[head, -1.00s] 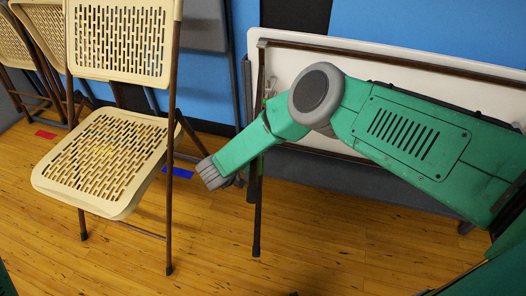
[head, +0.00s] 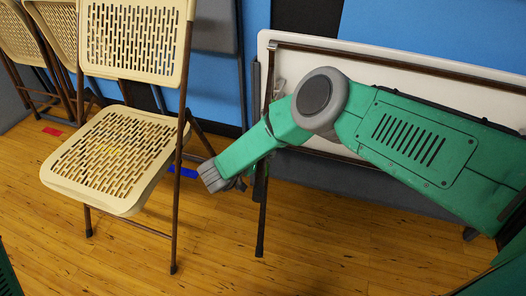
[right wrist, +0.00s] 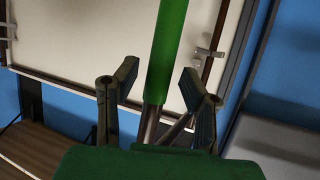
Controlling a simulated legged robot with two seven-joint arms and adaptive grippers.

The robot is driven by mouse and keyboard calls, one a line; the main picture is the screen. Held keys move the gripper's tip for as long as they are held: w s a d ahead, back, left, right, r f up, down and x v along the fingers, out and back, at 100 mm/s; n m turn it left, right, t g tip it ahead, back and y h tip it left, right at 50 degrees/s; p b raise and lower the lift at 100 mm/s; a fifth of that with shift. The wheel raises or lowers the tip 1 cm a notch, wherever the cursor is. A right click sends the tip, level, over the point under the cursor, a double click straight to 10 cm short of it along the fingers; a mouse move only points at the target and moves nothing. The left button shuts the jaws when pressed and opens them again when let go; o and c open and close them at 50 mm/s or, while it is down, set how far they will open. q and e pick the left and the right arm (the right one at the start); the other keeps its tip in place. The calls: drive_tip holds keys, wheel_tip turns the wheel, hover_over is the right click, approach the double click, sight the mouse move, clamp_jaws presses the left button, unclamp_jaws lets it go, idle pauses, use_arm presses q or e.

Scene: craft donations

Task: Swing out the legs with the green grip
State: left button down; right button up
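A folding table (head: 300,68) with a pale top leans on its side against the wall, its dark metal frame facing me. A dark leg (head: 262,215) comes down to the floor at its left end. The green grip (right wrist: 170,45) is a sleeve around a metal tube in the right wrist view. My right gripper (right wrist: 160,76) is open, its fingers apart on either side of the grip and tube. I cannot tell whether they touch. In the head view my right arm reaches to this left end and hides the grip. My left gripper is out of view.
A beige folding chair (head: 110,155) stands open just left of my right arm, with more chairs (head: 55,35) behind it. Red tape (head: 52,132) and blue tape (head: 183,172) mark the wooden floor.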

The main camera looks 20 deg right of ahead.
drive_tip(key=v, duration=1.1)
drive_tip(key=shift+s+a, duration=0.25)
